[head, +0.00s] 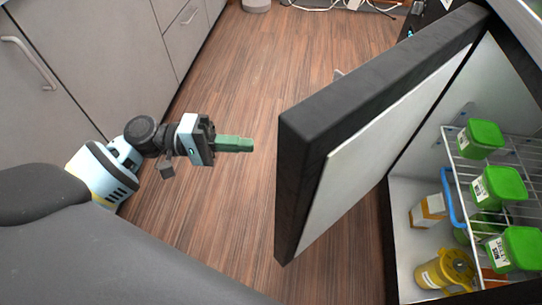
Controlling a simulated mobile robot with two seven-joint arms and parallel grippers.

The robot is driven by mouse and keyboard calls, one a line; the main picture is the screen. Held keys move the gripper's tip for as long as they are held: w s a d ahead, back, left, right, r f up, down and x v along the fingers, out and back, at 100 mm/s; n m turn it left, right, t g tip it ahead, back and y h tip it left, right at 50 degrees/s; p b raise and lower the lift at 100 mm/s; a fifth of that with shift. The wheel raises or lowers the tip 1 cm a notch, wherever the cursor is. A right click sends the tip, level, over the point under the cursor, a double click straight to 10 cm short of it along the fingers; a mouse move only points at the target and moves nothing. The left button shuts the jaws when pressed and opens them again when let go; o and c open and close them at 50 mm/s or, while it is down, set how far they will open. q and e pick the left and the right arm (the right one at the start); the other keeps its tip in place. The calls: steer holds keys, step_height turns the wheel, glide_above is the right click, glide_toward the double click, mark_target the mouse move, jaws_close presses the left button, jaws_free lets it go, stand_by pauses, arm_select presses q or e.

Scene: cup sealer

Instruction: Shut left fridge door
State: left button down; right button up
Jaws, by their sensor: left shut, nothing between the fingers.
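The fridge door (365,139) stands wide open at the right of the head view. Its outer face and edge are black and its inner panel is white. The open fridge interior (400,198) shows to the right of the door. My left gripper (252,145) is shut and empty, with its green fingers pointing right. It is to the left of the door's free edge, with a gap between them, and touches nothing. My right gripper does not show.
Wire shelves (452,150) in the fridge hold several green-lidded containers (498,184). Grey cabinets (90,60) line the left. The wooden floor (240,90) between is clear.

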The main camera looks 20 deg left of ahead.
arm_select(q)
steer(key=d, duration=0.7)
steer(key=shift+s+p, duration=0.3)
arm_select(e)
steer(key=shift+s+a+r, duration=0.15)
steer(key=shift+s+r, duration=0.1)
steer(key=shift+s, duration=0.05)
arm_select(q)
steer(key=shift+d, duration=0.1)
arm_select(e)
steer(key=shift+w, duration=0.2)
